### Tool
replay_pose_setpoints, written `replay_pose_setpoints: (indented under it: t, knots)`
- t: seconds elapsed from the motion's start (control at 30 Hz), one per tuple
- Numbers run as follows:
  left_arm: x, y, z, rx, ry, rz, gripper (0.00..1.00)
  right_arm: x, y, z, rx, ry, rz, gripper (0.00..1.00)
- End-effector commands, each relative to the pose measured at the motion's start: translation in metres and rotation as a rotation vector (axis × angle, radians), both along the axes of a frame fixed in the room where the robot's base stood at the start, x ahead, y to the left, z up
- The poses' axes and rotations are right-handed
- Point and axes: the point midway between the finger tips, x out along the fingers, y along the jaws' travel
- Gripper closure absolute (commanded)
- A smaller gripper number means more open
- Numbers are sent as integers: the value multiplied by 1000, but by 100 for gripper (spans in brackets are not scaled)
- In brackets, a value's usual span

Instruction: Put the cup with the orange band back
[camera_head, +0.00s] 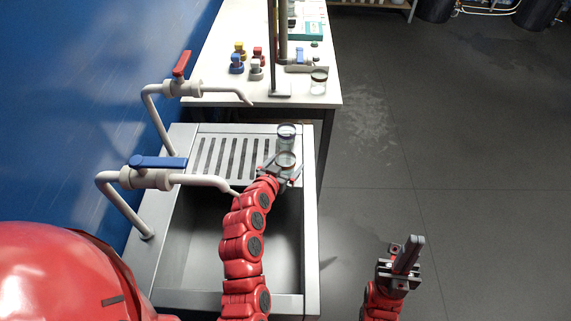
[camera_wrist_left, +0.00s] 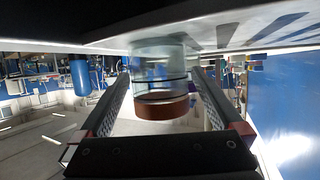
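A clear cup with an orange-brown band (camera_wrist_left: 162,107) stands between the fingers of my left gripper (camera_wrist_left: 160,92) in the left wrist view. Gaps show between the cup's sides and both fingers, so the gripper looks open around it. In the head view this cup (camera_head: 286,158) is at the right end of the sink's slatted drainboard, with my left gripper (camera_head: 281,170) just in front of it. My right gripper (camera_head: 408,248) is empty over the floor at lower right, its fingers together.
Another cup with a brownish band (camera_head: 319,82) stands on the white table (camera_head: 220,85) behind the sink. Two taps, one red-handled (camera_head: 181,64) and one blue-handled (camera_head: 158,162), reach over the sink (camera_head: 205,240).

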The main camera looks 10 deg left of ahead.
Motion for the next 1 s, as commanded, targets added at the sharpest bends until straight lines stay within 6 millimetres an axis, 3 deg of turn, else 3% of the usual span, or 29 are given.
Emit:
replay_pose_setpoints:
  t: [0.27,0.77,0.87,1.0]
  knots:
    - [-6,1,4,0,0,0,0,0,0,0,0,0,0,100]
    - [-81,16,34,0,-1,1,0,0,0,-25,0,0,0,100]
    - [-94,19,47,1,6,2,0,0,0,-6,0,0,0,100]
    - [-105,21,49,1,4,1,0,0,0,2,0,0,0,100]
